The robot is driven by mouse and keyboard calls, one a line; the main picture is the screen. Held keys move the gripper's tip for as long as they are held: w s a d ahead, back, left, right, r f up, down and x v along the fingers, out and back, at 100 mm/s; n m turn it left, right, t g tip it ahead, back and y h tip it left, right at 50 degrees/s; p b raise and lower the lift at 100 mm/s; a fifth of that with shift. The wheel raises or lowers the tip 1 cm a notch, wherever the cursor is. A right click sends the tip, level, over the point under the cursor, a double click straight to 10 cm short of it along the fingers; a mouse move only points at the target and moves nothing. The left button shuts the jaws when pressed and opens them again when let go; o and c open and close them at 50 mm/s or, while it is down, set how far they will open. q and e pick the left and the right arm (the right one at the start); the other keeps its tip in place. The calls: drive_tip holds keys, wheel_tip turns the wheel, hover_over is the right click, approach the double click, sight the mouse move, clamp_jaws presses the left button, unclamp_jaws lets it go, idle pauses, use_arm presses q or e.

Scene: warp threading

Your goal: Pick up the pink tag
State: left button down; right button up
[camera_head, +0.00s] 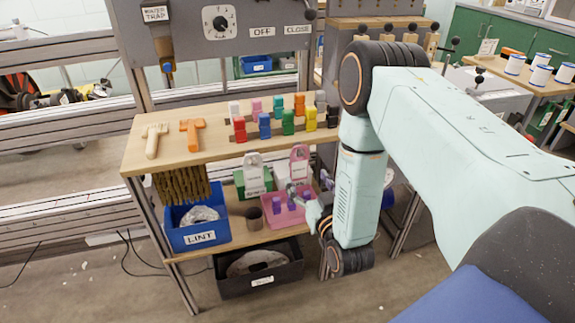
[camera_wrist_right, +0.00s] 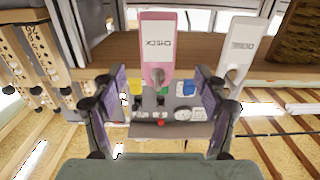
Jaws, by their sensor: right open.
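The pink tag (camera_head: 299,158) hangs upright at the front of the wooden bench, right of a white tag. My right gripper (camera_head: 309,188) is just below and in front of the tag in the head view. In the right wrist view the gripper (camera_wrist_right: 160,88) is open with nothing in it, and the tag's narrow end shows between its two purple-padded fingers. I cannot tell the exact gap in depth. My left gripper is not in view.
The white tag (camera_head: 253,176) hangs close beside the pink one. Below are a pink tray (camera_head: 270,221), a blue lint bin (camera_head: 199,237) and a dark bin (camera_head: 233,284).

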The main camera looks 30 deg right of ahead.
sight(300, 161)
drive_tip(key=b+x, duration=0.1)
drive_tip(key=x, duration=0.3)
drive_tip(key=r+b+x, duration=0.1)
drive_tip(key=x, duration=0.1)
drive_tip(key=shift+w+d+b, duration=0.25)
drive_tip(key=shift+d+b, duration=0.05)
drive_tip(key=shift+w, duration=0.55)
drive_tip(key=shift+c, duration=0.6)
drive_tip(key=c, duration=0.9)
drive_tip(key=shift+r, duration=0.15)
drive_tip(key=shift+c, duration=0.2)
